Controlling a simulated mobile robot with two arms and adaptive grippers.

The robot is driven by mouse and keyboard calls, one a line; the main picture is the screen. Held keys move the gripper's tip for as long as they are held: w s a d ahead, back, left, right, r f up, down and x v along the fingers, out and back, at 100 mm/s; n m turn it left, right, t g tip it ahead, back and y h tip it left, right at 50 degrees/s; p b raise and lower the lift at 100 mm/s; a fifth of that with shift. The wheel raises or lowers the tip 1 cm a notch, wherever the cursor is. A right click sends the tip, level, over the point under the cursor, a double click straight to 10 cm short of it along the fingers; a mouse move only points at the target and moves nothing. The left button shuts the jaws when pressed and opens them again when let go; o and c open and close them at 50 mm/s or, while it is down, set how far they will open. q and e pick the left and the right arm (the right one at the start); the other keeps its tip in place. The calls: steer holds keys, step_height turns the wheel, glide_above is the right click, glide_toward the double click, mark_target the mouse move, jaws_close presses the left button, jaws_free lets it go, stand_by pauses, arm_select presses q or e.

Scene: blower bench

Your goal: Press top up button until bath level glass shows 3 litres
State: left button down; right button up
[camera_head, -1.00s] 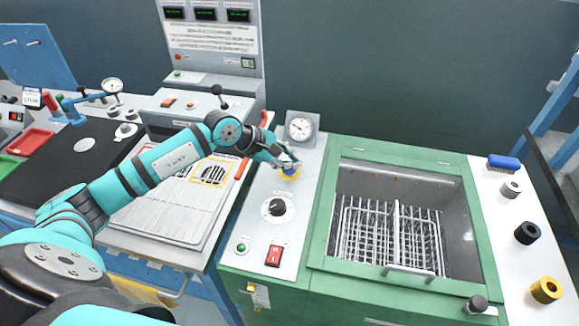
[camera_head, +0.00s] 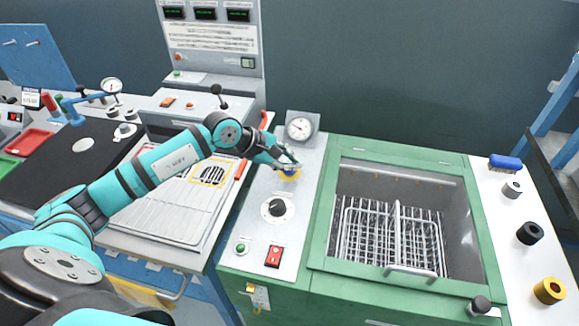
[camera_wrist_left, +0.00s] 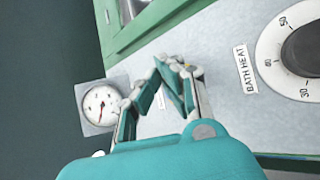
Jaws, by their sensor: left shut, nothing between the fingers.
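A blue button in a yellow ring (camera_head: 290,174) sits on the light grey panel left of the green bath. My left gripper (camera_head: 290,163) is shut and empty, its fingertips just above the button at the ring's far side; I cannot tell whether they touch it. In the left wrist view the shut fingertips (camera_wrist_left: 172,66) hide the button. No label on the button is readable. On the bath's front, a small pale fitting (camera_head: 260,297) may be the level glass; it is too small to read. My right gripper is not in view.
A round dial gauge (camera_head: 300,128) stands behind the button. The bath heat knob (camera_head: 277,208), a green button (camera_head: 241,248) and a red switch (camera_head: 273,257) are nearer on the panel. The open bath (camera_head: 465,235) holds a wire basket (camera_head: 397,235).

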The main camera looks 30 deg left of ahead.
arm_select(q)
steer(key=shift+r, duration=0.75)
steer(key=shift+r+p, duration=0.15)
steer(key=shift+p, duration=0.15)
steer(key=shift+r+p, duration=1.1)
steer(key=shift+r, duration=1.3)
